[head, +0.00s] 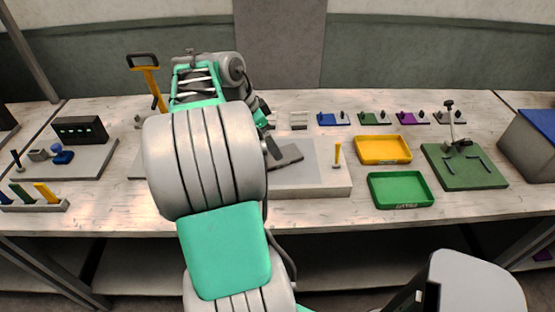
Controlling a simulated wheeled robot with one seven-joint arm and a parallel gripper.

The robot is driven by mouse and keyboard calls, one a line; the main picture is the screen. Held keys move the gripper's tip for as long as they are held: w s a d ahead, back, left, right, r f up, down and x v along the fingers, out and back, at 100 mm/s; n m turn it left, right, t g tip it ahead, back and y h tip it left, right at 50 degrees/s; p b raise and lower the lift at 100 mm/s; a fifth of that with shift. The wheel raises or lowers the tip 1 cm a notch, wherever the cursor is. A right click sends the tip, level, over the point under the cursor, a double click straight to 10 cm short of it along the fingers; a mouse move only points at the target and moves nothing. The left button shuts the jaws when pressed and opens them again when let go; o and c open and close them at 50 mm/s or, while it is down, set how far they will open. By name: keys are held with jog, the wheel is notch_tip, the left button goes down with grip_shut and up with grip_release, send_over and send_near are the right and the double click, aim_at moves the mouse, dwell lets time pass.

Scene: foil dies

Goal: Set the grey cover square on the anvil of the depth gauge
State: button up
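A green base (484,178) with a dark upright post (451,122) and dark angled strips stands at the right; it looks like the depth gauge. Its anvil is too small to make out. A small grey piece with a knob (440,117), perhaps the grey cover, sits at the right end of the back row, just behind the green base. My gripper (272,148) is over the pale block at the middle, well left of the green base. It is mostly hidden by my arm, and its opening does not show. A dark grey flat piece (288,155) lies right beside it.
The pale block (310,180) carries a small yellow peg (337,154). A yellow tray (383,149) and a green tray (401,190) lie between it and the green base. Blue, green and purple knobbed pieces line the back. A blue-topped grey box (527,145) stands far right.

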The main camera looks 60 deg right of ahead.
jog(key=x, duration=0.6)
jog(key=shift+w+d+f, duration=0.1)
jog(key=shift+d+f, duration=0.05)
jog(key=shift+f, duration=0.2)
jog(key=shift+c, duration=0.2)
jog(key=c, duration=1.6)
jog(key=shift+r, duration=0.15)
